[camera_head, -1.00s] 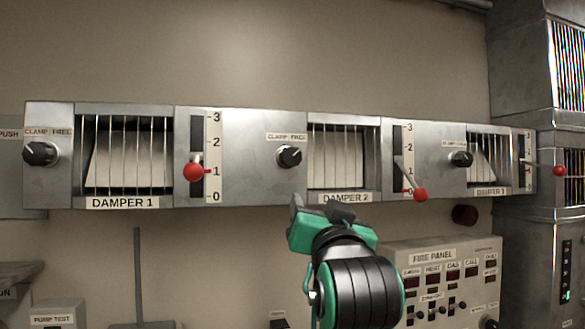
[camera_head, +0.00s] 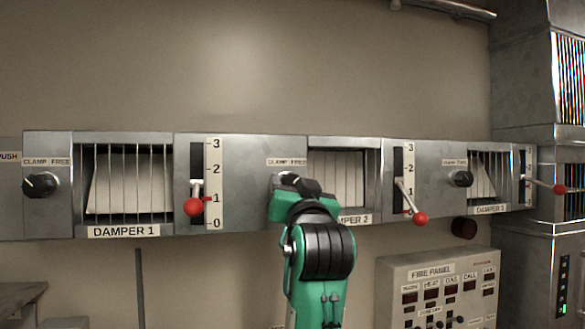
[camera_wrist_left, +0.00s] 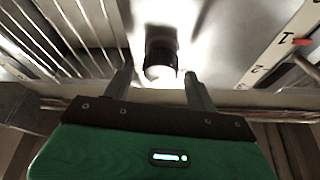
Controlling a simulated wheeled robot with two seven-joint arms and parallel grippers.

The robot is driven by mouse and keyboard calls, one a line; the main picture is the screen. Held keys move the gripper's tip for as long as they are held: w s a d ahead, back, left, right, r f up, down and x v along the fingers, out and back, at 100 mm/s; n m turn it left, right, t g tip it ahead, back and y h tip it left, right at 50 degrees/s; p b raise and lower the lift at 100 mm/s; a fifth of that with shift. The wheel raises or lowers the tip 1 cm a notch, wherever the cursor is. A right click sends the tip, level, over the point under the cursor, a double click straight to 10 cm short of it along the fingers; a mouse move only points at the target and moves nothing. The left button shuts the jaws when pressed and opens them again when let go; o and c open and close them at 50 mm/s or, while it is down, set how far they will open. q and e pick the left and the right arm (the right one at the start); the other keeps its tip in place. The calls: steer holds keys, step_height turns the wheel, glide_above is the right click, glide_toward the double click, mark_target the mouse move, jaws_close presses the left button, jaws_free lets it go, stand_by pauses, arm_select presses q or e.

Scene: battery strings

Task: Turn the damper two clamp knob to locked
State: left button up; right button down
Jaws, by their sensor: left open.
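The damper two clamp knob is hidden behind my left gripper (camera_head: 284,182) in the head view. Its CLAMP FREE label (camera_head: 287,162) shows just above the gripper. In the left wrist view the dark knob (camera_wrist_left: 161,58) with a bright end stands out from the metal panel. My left gripper's fingers (camera_wrist_left: 160,82) are open, one on each side of the line to the knob. A gap shows between the knob and each finger, and nothing is held. How deep the knob sits between them is unclear. My right gripper is not in view.
The damper 2 grille (camera_head: 335,178) is right of the gripper, with its red-balled lever (camera_head: 420,218) beyond. The damper 1 lever (camera_head: 193,207) is to the left. The fire panel (camera_head: 437,290) is below right. The wall above the panel is clear.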

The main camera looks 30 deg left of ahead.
arm_select(q)
steer(key=shift+p+x, duration=0.3)
steer(key=shift+x, duration=0.7)
